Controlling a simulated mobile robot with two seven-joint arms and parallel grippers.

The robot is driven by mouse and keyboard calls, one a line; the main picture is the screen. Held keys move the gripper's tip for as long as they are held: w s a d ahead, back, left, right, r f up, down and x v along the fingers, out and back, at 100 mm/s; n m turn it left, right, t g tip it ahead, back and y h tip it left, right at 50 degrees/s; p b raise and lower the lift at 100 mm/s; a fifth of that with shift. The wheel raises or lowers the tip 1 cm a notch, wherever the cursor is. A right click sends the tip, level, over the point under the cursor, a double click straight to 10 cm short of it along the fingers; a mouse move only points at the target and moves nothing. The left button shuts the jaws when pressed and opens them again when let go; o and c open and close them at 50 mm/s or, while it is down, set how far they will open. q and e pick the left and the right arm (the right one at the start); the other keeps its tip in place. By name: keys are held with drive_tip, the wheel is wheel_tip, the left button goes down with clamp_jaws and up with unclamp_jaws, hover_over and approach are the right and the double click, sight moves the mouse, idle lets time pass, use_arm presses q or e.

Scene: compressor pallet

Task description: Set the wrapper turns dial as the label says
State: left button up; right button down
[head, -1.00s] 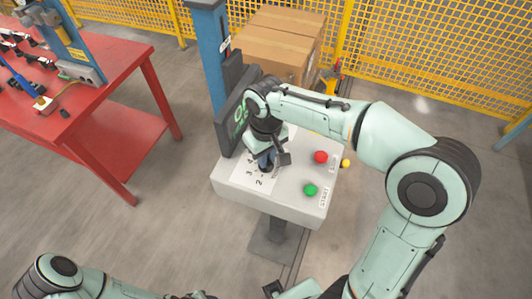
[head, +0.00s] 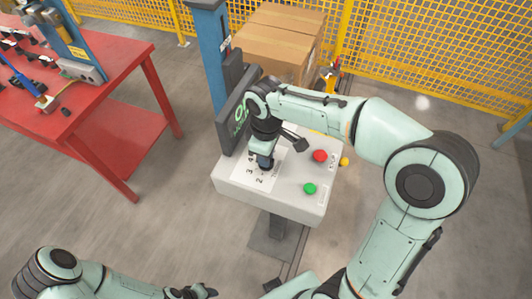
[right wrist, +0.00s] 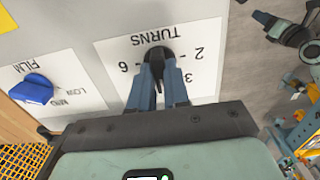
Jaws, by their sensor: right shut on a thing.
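The turns dial (right wrist: 158,52) is a black knob on a white plate marked TURNS, with the numbers 2, 3 and 6 readable around it in the right wrist view. My right gripper (right wrist: 158,78) is shut on this dial from above; its blue fingers hide part of the plate, and I cannot tell which number the dial points to. In the head view my right gripper (head: 265,160) is down on the grey control box (head: 300,210). My left gripper (head: 195,292) is at the bottom edge, away from the box; its jaws are unclear.
A blue film dial (right wrist: 35,90) is beside the turns plate. A red button (head: 320,156) and a green button (head: 310,188) are on the box's right side. A dark screen (head: 236,115) stands behind. Cardboard boxes (head: 275,45) and a red table (head: 110,110) are farther back.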

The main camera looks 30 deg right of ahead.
idle(0.3)
drive_tip(key=c, duration=1.1)
unclamp_jaws()
use_arm(q)
drive_tip(key=w+r+p, duration=0.2)
drive_tip(key=r, duration=0.1)
drive_tip(key=shift+w, duration=0.3)
use_arm(e)
wheel_tip(320, 180, up, 14)
drive_tip(key=shift+f, duration=0.25)
